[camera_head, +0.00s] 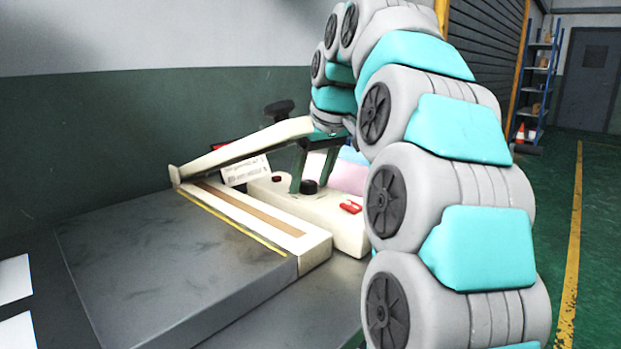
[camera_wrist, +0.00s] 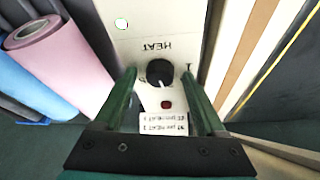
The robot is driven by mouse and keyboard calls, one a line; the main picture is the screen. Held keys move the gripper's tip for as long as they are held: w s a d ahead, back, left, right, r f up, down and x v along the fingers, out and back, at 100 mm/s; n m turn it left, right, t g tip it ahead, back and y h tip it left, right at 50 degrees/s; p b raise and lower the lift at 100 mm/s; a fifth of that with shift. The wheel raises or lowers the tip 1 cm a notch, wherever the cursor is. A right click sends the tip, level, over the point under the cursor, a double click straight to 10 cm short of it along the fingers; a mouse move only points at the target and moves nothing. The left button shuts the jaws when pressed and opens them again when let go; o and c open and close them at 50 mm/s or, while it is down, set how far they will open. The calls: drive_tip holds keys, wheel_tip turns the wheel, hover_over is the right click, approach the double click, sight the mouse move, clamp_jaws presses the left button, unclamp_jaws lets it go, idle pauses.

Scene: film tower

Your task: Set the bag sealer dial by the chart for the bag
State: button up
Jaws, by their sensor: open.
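The bag sealer (camera_head: 345,232) is a cream machine with its long sealing arm (camera_head: 245,147) raised. Its black round dial (camera_head: 310,187) sits on the top panel; in the wrist view the dial (camera_wrist: 160,73) is beside the word HEAT, seen upside down. Its exact setting is too small to read. My gripper (camera_head: 311,178) has dark green fingers and points down over the dial. In the wrist view my gripper (camera_wrist: 161,76) is open, one finger on each side of the dial, with gaps visible. A white printed card (camera_head: 245,171), its text unreadable, stands behind the sealer arm.
A red lamp or button (camera_wrist: 166,104) is close to the dial. A red switch (camera_head: 350,207) sits at the panel's near end. Pink (camera_wrist: 62,55) and blue (camera_wrist: 25,85) rolls lie beside the sealer. A grey platform (camera_head: 170,262) fills the front; white sheets (camera_head: 14,278) lie left.

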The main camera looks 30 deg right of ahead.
clamp_jaws()
drive_tip(key=shift+a+m+h, duration=0.15)
drive_tip(key=shift+m+h, duration=0.65)
drive_tip(key=shift+m, duration=1.4)
drive_tip(key=shift+r, duration=0.1)
unclamp_jaws()
